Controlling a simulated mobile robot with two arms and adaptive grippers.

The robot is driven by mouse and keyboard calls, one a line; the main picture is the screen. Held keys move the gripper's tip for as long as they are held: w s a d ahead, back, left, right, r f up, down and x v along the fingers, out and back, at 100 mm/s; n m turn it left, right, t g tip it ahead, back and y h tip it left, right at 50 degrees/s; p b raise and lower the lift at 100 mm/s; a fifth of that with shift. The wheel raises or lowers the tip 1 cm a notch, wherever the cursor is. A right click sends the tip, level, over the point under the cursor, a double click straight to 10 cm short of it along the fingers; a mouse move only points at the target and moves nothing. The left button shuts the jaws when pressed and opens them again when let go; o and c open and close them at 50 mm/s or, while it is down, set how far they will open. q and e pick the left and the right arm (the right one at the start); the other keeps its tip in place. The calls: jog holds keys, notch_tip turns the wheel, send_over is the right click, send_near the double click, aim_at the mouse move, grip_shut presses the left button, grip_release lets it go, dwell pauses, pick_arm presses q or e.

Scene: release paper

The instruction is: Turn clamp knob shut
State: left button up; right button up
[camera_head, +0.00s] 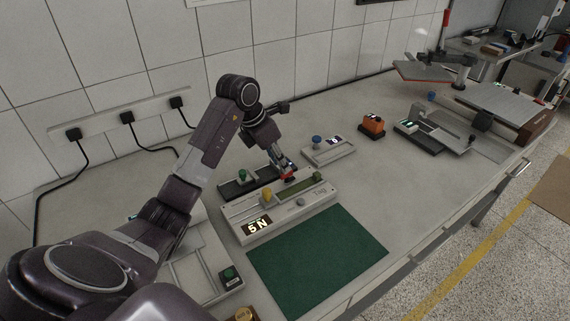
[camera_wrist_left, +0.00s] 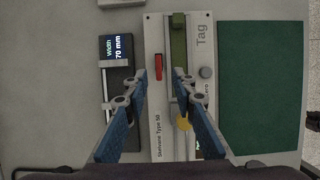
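A pale grey device (camera_head: 285,219) with a "5 N" display stands on the bench. It carries a yellow knob (camera_head: 267,193), a grey round knob (camera_head: 300,202) and an olive-green strip (camera_head: 314,186); no label shows which part is the clamp knob. A small red lever (camera_wrist_left: 158,67) also sits on this device. My left gripper (camera_head: 286,171) is at the device's back edge. In the left wrist view, its fingers (camera_wrist_left: 161,74) are open, spread to either side of the red lever with gaps between.
A green mat (camera_head: 318,262) lies in front of the device. A black base (camera_head: 250,183) with a green knob is close behind it. A blue-knobbed unit (camera_head: 328,151) and an orange box (camera_head: 373,126) stand farther right, with clear bench between.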

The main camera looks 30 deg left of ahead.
aim_at(288, 176)
pick_arm(q)
jog(key=x, duration=0.2)
jog(key=shift+w+d+f+p, duration=0.1)
jog(key=shift+f+p, duration=0.2)
jog(key=shift+f, duration=0.1)
jog(key=shift+x, duration=0.95)
jog(key=shift+w, duration=0.15)
jog(key=shift+c, duration=0.4)
jog(key=c, duration=0.5)
grip_shut()
pick_arm(e)
jog(key=shift+w+a+r, duration=0.45)
jog(key=shift+w+r, duration=0.1)
jog(key=shift+w, duration=0.2)
